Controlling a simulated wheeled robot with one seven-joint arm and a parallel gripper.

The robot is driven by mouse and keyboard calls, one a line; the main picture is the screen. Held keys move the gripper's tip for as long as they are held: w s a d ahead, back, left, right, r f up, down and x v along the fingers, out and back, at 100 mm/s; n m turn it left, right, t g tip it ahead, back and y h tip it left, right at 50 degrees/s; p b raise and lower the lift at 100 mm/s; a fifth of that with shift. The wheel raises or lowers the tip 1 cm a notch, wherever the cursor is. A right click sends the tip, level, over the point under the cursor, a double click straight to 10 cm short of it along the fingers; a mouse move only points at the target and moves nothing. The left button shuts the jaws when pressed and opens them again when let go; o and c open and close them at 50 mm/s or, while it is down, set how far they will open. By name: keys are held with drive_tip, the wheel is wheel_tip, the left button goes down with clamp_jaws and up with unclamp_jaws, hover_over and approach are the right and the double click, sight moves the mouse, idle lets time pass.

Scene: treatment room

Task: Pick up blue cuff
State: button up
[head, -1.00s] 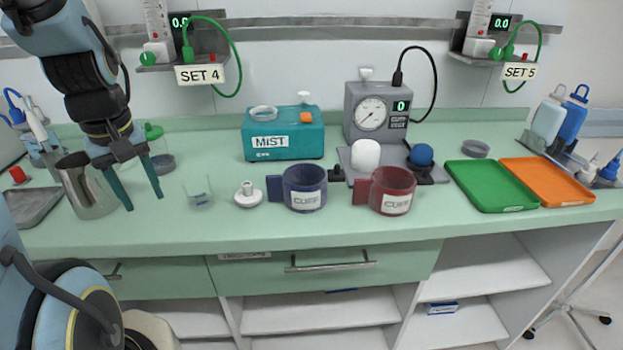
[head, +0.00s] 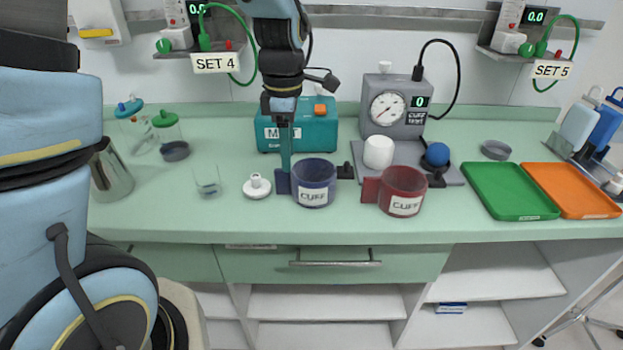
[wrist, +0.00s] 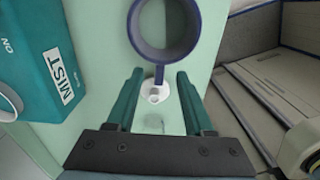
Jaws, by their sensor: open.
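The blue cuff (head: 318,182) stands upright on the counter in the head view, with a dark tab on its left and a white label in front. In the wrist view the cuff (wrist: 168,56) is an open ring at the top, its tab pointing down between the finger ends. My gripper (head: 285,168) is over the tab on the cuff's left side. In the wrist view my gripper (wrist: 158,76) is open, fingers on either side of the tab with gaps. The fingers overlap in the head view.
A red cuff (head: 404,186) stands close to the right. A white fitting (head: 257,186) and a clear cup (head: 207,183) stand to the left. The teal MIST box (head: 318,130) is behind. A gauge unit (head: 395,106) and green tray (head: 510,190) are farther right.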

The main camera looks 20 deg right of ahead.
sight(290, 193)
drive_tip(key=shift+a+f+p, duration=0.1)
drive_tip(key=shift+f+p, duration=0.35)
drive_tip(key=shift+f, duration=3.05)
drive_tip(key=shift+c, duration=0.4)
clamp_jaws()
